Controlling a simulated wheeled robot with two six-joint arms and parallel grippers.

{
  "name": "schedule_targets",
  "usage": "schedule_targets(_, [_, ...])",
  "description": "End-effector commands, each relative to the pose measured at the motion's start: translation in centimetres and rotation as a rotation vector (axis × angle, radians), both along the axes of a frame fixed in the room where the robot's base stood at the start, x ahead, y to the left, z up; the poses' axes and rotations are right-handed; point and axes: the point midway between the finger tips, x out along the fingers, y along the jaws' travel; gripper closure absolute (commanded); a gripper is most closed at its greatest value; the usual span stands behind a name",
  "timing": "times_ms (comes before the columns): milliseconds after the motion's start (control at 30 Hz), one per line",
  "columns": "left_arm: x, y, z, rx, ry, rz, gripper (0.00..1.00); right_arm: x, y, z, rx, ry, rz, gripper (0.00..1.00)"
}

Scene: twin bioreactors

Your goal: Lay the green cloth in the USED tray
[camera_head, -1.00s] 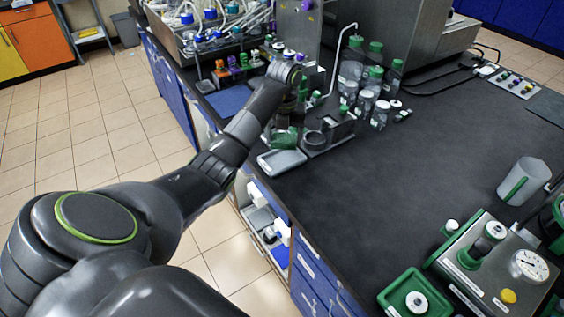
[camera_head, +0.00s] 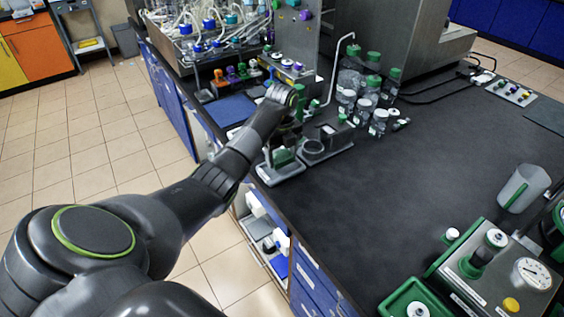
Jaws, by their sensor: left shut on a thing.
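The green cloth (camera_head: 283,158) hangs from my left gripper (camera_head: 284,142) near the left edge of the black bench. The gripper is shut on it, and my wrist partly hides the fingers. A shallow pale grey tray (camera_head: 281,174) lies directly beneath the cloth. The cloth overlaps the tray in the picture; I cannot tell whether it touches the tray floor. No label can be read on the tray. My right gripper is not in view.
A dark stand with a ring (camera_head: 314,146) is just right of the tray. Several green-capped bottles (camera_head: 373,62) stand behind it. A blue mat (camera_head: 230,109) lies to the left. The middle of the bench is clear.

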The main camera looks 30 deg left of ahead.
Motion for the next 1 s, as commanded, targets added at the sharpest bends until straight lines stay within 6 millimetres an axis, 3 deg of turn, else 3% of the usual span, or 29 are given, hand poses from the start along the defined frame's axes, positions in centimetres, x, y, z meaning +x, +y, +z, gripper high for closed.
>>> schedule_targets(200, [-0.1,0.0,-2.9,-0.001,0.003,-0.001,0.58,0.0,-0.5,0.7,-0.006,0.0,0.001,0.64])
schedule_targets(633, [-0.1,0.0,-3.8,0.0,0.001,-0.002,0.58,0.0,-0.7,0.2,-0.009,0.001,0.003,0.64])
schedule_targets(667, [-0.1,0.0,-3.7,0.0,0.001,-0.002,0.29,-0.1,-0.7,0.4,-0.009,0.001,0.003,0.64])
schedule_targets(700, [-0.1,0.0,-3.6,0.0,0.001,-0.002,0.24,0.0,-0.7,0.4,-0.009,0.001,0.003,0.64])
schedule_targets(1000, [-0.1,0.0,-3.5,0.0,0.001,-0.002,0.24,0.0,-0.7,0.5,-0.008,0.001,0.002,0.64])
